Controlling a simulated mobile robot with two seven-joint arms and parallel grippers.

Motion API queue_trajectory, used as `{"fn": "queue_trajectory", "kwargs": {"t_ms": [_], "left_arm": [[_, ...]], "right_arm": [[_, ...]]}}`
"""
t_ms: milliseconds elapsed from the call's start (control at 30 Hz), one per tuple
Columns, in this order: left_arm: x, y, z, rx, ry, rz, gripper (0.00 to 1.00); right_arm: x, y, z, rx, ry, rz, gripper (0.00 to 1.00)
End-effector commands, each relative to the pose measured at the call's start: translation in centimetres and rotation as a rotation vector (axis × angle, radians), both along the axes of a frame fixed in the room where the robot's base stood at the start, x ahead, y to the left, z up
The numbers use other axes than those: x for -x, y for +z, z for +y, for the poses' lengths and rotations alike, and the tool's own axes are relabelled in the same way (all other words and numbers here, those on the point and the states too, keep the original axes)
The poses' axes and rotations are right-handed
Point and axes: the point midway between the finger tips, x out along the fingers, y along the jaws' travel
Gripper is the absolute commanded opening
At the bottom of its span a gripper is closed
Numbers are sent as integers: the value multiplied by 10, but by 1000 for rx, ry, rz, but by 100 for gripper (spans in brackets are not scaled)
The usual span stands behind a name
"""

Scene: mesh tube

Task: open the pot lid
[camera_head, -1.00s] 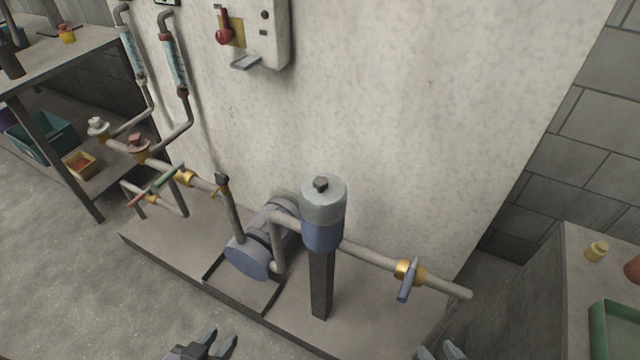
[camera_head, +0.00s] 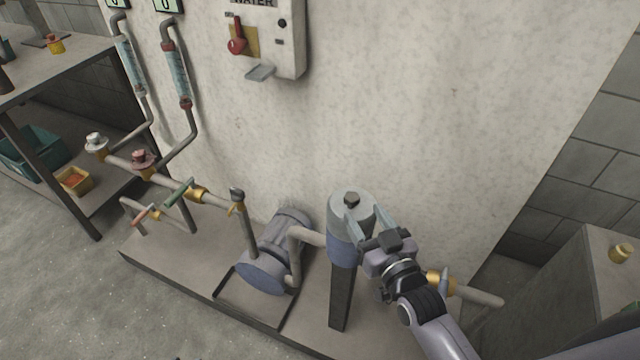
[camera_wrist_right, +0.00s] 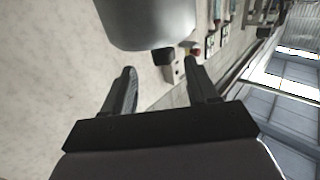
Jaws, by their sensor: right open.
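The pot is an upright cylinder on a dark post, with a blue-grey body (camera_head: 340,251) and a lighter grey lid (camera_head: 349,208). My right gripper (camera_head: 378,228) is open at the right side of the lid and hides part of the pot. In the right wrist view the lid (camera_wrist_right: 150,20) fills the top, and the knob (camera_wrist_right: 163,57) shows beyond the open, empty fingers (camera_wrist_right: 163,70). I cannot tell whether a finger touches the lid. My left gripper is out of view.
A blue-grey pump (camera_head: 272,260) stands left of the post. A pipe with a brass valve (camera_head: 440,281) runs right, partly behind my right arm. A wall box (camera_head: 265,40) hangs behind. A bench (camera_head: 590,270) stands at the right.

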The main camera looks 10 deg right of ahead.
Motion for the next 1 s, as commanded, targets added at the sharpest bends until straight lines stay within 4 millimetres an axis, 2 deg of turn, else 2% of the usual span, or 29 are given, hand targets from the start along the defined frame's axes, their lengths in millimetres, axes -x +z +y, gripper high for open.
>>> {"fn": "queue_trajectory", "kwargs": {"t_ms": [267,700,1000], "left_arm": [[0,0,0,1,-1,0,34],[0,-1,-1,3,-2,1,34],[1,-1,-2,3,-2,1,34]], "right_arm": [[-15,8,3,-4,-1,-27,58],[-67,7,13,-4,0,-25,58],[-77,7,15,-4,0,-25,58]]}}
